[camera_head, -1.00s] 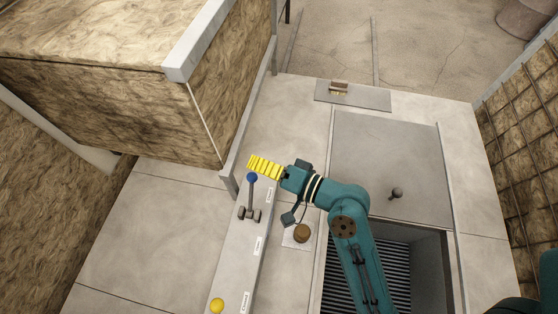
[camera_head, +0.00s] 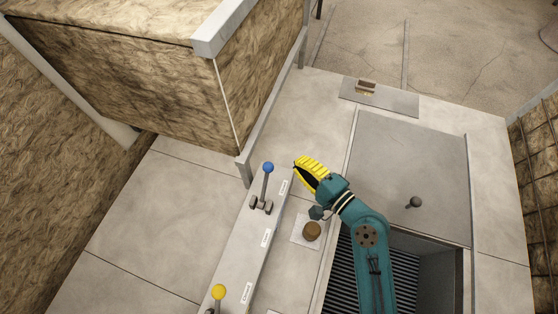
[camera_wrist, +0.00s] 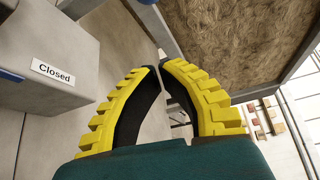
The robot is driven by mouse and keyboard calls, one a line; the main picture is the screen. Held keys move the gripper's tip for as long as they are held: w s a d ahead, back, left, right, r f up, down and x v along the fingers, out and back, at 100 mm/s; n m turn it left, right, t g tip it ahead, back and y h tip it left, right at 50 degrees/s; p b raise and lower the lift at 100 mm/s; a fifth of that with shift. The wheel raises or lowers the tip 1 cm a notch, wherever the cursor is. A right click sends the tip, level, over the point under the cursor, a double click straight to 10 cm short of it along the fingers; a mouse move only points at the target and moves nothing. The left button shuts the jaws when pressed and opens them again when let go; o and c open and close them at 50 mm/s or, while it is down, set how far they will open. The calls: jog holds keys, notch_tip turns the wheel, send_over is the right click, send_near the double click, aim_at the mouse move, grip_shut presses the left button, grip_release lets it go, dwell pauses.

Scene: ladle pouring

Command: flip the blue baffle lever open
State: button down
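The blue baffle lever (camera_head: 267,168) has a blue ball on a thin grey stem and stands up from a pivot on the long grey panel. My gripper (camera_head: 297,165) is just right of the blue ball in the head view, apart from it. Its yellow ribbed fingers curve together, with the tips nearly meeting and nothing held between them. In the wrist view the gripper (camera_wrist: 159,68) also shows as drawn together, beside a grey block with a "Closed" label (camera_wrist: 53,73). A bit of blue shows at that view's left edge; I cannot tell what it is.
A yellow-knobbed lever (camera_head: 219,292) stands nearer on the same panel. A brown round knob (camera_head: 312,231) is below my gripper. A grey lid with a dark knob (camera_head: 414,203) lies right. A fibrous block wall (camera_head: 235,80) and metal post rise behind the panel.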

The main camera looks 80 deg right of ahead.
aim_at(265, 186)
jog(key=w, duration=0.5)
jog(key=shift+w+a+r, duration=0.15)
jog(key=shift+w+a, duration=0.15)
jog(key=shift+a, duration=0.05)
